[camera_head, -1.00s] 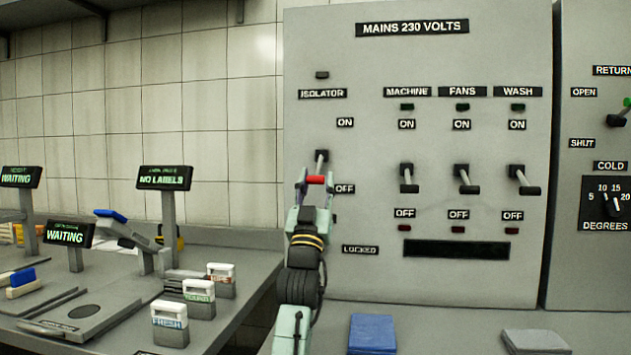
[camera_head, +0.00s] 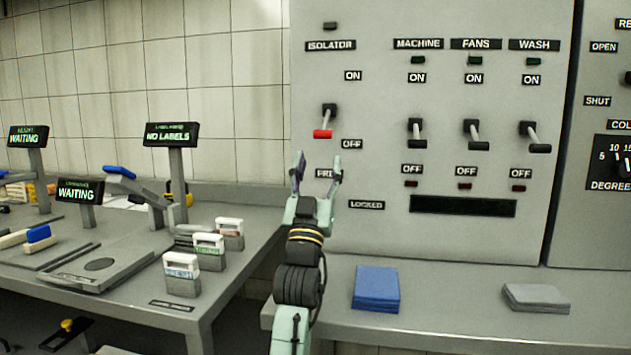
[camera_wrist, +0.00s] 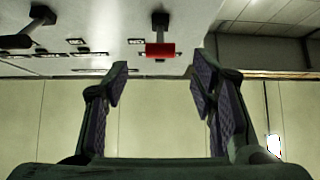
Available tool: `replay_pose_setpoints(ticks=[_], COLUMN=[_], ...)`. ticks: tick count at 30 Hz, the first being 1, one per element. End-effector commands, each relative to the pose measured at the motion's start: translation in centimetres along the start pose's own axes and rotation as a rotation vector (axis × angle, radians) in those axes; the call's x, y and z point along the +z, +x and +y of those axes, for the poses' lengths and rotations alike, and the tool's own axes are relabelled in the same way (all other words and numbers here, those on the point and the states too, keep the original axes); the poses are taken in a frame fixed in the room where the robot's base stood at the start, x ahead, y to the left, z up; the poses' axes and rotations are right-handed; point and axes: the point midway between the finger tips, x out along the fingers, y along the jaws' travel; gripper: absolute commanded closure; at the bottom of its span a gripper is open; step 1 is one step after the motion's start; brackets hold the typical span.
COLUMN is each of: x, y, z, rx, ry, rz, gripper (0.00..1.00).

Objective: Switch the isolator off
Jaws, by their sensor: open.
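The isolator switch (camera_head: 323,133) is a lever with a red handle on the grey mains panel (camera_head: 450,235), under the ISOLATOR label (camera_head: 330,45). Its lever slopes downward from its pivot, and the handle is a little above the level of the OFF label (camera_head: 352,144). My gripper (camera_head: 318,165) is open and empty, just below the red handle and apart from it. In the wrist view the red handle (camera_wrist: 160,50) shows beyond the open fingers (camera_wrist: 160,80), between them and slightly above the tips.
Three black-handled levers for machine (camera_head: 417,145), fans (camera_head: 478,145) and wash (camera_head: 540,148) stand to the right. A blue folded cloth (camera_head: 376,288) and a grey one (camera_head: 536,298) lie on the ledge below. A bench (camera_head: 130,310) with displays and stamps is at left.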

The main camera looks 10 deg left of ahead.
Motion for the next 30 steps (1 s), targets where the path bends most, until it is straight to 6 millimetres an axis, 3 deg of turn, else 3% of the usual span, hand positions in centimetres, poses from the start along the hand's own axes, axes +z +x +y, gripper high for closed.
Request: replay_pose_setpoints(ticks=[3,7,20,23,25,30], x=[0.1,0.1,-0.3,-2.2,-4.8,-14.3], y=[-2.0,-3.2,-3.6,-4.2,-5.0,-9.6], z=[-0.1,-0.1,-0.2,-1.8,-3.8,-10.2], rx=[-0.002,-0.001,-0.004,-0.033,-0.072,-0.222], ry=[0.000,0.002,0.005,0.034,0.076,0.250], rz=[-0.002,-0.001,0.005,0.037,0.082,0.233], gripper=[0.48,0.48,0.48,0.48,0.48,0.48])
